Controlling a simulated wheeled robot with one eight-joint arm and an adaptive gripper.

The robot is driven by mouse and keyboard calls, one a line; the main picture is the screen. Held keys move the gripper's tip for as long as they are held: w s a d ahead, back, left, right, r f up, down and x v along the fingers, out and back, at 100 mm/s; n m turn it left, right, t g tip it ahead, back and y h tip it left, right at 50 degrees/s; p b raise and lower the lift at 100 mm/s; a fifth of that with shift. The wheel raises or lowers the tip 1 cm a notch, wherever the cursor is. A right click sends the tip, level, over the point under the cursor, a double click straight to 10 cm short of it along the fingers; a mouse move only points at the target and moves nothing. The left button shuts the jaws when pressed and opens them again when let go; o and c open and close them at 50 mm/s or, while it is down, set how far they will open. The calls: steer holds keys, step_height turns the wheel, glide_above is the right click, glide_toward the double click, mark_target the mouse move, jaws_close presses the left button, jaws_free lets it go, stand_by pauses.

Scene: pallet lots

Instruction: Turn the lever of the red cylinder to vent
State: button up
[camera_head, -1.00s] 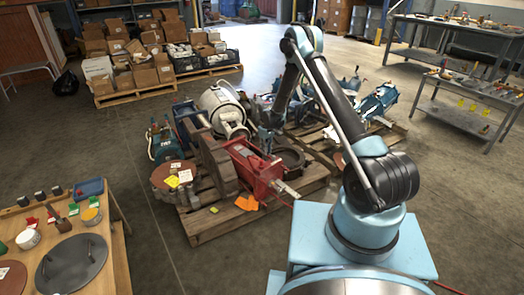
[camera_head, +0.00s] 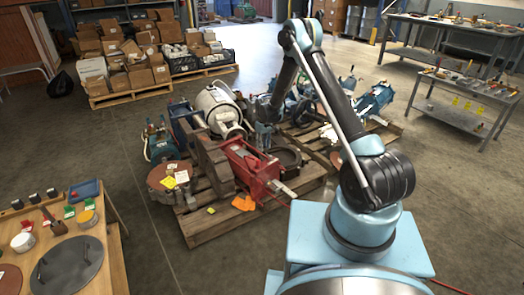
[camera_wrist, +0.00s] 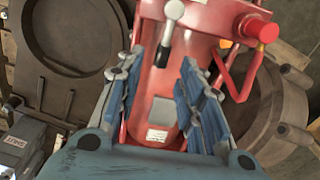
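The red cylinder (camera_head: 252,168) lies on a wooden pallet in the head view. In the wrist view it fills the middle as a red body (camera_wrist: 195,45). No contact with the lever shows. In the head view my gripper (camera_head: 265,138) hangs above the cylinder's far end.
A red handle (camera_wrist: 240,75) sticks out at the cylinder's right side. Dark round castings (camera_wrist: 65,30) lie close by. A wooden table (camera_head: 112,215) stands at the left.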

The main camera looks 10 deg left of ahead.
step_height(320, 180, up, 9)
stand_by(0.4)
steer(key=shift+w+d+f, duration=0.1)
